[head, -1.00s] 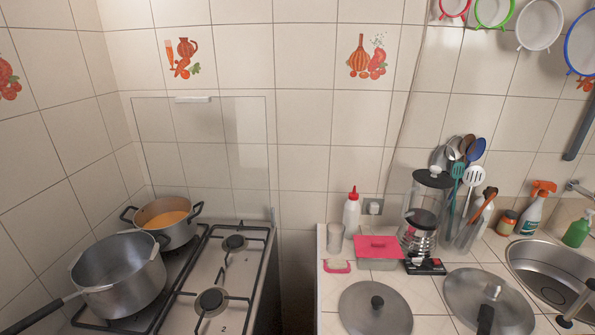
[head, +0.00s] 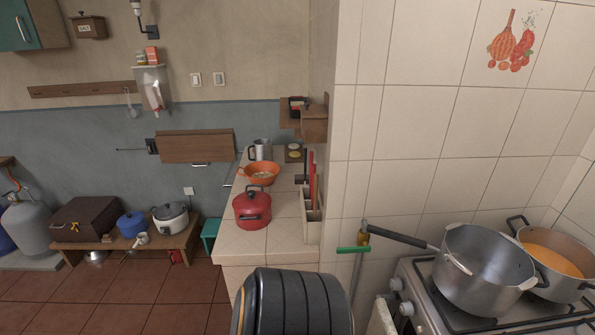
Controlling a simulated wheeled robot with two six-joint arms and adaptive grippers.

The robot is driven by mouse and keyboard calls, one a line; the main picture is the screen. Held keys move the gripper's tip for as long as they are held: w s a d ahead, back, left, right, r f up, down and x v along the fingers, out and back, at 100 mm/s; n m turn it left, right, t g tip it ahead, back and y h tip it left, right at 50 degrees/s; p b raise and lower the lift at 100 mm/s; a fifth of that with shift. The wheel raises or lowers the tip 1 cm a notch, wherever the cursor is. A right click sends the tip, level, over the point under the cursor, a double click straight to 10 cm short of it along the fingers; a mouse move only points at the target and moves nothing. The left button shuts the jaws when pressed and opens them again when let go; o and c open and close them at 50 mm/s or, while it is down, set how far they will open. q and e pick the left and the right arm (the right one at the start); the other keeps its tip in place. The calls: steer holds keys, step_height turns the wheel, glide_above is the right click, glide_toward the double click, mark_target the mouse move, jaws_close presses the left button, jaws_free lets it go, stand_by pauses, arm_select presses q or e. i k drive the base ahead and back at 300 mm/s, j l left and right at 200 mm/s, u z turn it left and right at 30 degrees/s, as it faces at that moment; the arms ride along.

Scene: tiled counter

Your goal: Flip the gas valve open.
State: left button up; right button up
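The gas valve (head: 363,239) is a small brass-coloured fitting on a thin grey pipe, at the tiled wall's lower left corner, left of the stove. Its green lever (head: 353,249) points out sideways to the left, across the upright pipe. A pot's dark handle passes close to the top of the valve. Neither gripper shows in the head view. A thick black ribbed part of my own arm rises from the bottom edge, left of and below the valve.
The stove (head: 425,290) holds a large grey pot (head: 482,268) and a pot of orange food (head: 553,257). A tiled counter (head: 285,236) with a red pot (head: 252,207) stands left of the valve. A grey gas cylinder (head: 27,229) stands at far left.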

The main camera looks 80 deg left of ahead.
mark_target(363, 248)
steer(key=u, duration=0.45)
steer(key=j+u, duration=0.15)
steer(key=u, duration=0.35)
steer(key=j+u, duration=0.1)
steer(key=u, duration=0.35)
steer(key=j+u, duration=0.15)
steer(key=u, duration=0.35)
steer(key=k, duration=0.05)
